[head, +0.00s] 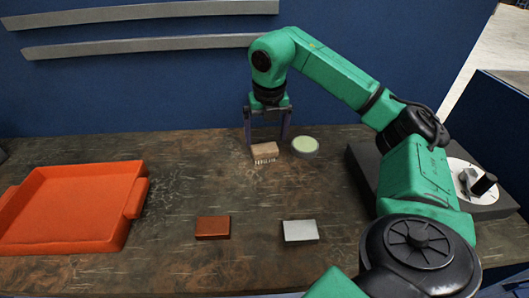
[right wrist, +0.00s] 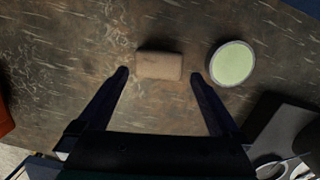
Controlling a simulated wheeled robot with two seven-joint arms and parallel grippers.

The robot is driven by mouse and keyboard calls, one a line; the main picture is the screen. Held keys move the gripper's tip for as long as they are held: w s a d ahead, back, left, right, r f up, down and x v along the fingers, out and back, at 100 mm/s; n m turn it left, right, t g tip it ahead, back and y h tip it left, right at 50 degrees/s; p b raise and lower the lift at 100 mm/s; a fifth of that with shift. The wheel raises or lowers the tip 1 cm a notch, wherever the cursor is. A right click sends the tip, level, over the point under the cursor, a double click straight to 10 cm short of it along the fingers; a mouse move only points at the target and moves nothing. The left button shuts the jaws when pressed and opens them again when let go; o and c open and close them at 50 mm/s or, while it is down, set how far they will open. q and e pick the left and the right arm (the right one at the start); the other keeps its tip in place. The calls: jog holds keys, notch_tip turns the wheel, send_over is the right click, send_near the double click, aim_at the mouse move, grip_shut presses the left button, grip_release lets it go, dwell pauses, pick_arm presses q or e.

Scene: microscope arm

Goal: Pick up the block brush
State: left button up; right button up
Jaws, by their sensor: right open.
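The block brush (head: 264,151) lies on the worktop, with a tan wooden block on top and pale bristles at its front lower edge. It also shows in the right wrist view (right wrist: 160,66) as a tan rectangle seen from above. My right gripper (head: 267,142) is open and points down over the brush. In the right wrist view its two fingertips (right wrist: 160,76) stand to the left and right of the brush, with gaps on both sides. I cannot tell exactly how high the fingertips are. My left gripper is not in view.
A round pale-green dish (head: 305,146) stands close to the right of the brush. An orange tray (head: 75,205) is at left. A red-brown block (head: 212,228) and a silver block (head: 300,231) lie in front. A dark device with a dial (head: 485,212) stands at right.

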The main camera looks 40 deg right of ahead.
jog(key=f, duration=0.5)
jog(key=shift+w, duration=0.4)
jog(key=shift+d+f, duration=0.1)
jog(key=shift+f, duration=0.05)
jog(key=c, duration=1.1)
notch_tip(320, 180, up, 10)
jog(key=r+p, duration=0.1)
notch_tip(320, 180, up, 9)
jog(key=p, duration=0.6)
send_over(265, 147)
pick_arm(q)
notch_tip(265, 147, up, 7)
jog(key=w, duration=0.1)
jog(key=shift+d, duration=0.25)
pick_arm(e)
jog(key=shift+w, duration=0.1)
jog(key=o, duration=0.9)
jog(key=shift+c, duration=0.2)
jog(key=c, duration=0.6)
